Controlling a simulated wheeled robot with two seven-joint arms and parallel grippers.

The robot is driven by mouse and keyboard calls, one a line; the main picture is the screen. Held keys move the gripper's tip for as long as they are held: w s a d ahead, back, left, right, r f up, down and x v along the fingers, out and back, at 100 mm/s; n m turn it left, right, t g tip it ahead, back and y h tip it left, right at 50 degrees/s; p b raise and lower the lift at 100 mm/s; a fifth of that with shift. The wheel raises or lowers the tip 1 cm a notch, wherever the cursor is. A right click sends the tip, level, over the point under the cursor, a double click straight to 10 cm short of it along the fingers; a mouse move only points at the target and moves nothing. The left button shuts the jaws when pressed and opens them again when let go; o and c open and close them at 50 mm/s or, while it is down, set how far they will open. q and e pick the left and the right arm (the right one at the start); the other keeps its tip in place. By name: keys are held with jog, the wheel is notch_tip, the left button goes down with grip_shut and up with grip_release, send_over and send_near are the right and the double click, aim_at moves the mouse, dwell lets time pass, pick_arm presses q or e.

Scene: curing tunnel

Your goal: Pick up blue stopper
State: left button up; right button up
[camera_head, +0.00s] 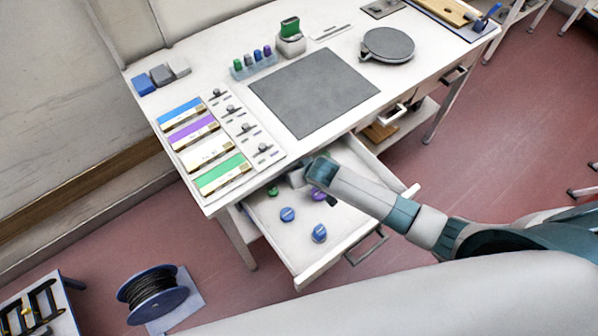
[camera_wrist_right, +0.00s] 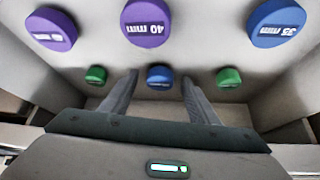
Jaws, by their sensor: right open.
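The open drawer (camera_head: 285,255) holds stoppers, including two blue stoppers, one (camera_head: 288,214) left of the other blue stopper (camera_head: 319,233). My right gripper (camera_head: 297,178) is over the drawer's back part, close under the table edge. In the right wrist view, the open fingers of my right gripper (camera_wrist_right: 160,80) stand on either side of a small blue stopper (camera_wrist_right: 160,72), with a gap on each side. A larger blue stopper (camera_wrist_right: 277,22) marked 35 mm is at the upper right. The small blue stopper cannot be made out in the head view. My left gripper is not in view.
In the right wrist view, small green stoppers (camera_wrist_right: 96,75) (camera_wrist_right: 229,77) flank the small blue one. Purple stoppers (camera_wrist_right: 50,28) (camera_wrist_right: 148,22) are at the top. The table (camera_head: 225,95) overhangs the drawer's back. A grey mat (camera_head: 313,90) lies on it.

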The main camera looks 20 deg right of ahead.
jog(key=shift+f, duration=0.15)
dwell(0.3)
jog(key=c, duration=1.1)
jog(key=shift+w+r+b, duration=0.1)
jog(key=shift+r+b, duration=0.35)
jog(key=shift+r, duration=0.05)
jog(key=s+a, duration=0.1)
jog(key=s, duration=0.1)
jog(key=s+a+b, duration=0.1)
jog(key=s, duration=0.1)
jog(key=s+a+b, duration=0.1)
jog(key=s, duration=0.1)
jog(key=shift+s+a, duration=0.25)
jog(key=shift+s, duration=0.1)
jog(key=r, duration=0.4)
jog(key=r+b, duration=0.1)
jog(key=r, duration=0.9)
jog(key=shift+s+a+b, duration=0.1)
jog(key=shift+s+b, duration=0.15)
jog(key=shift+b, duration=0.15)
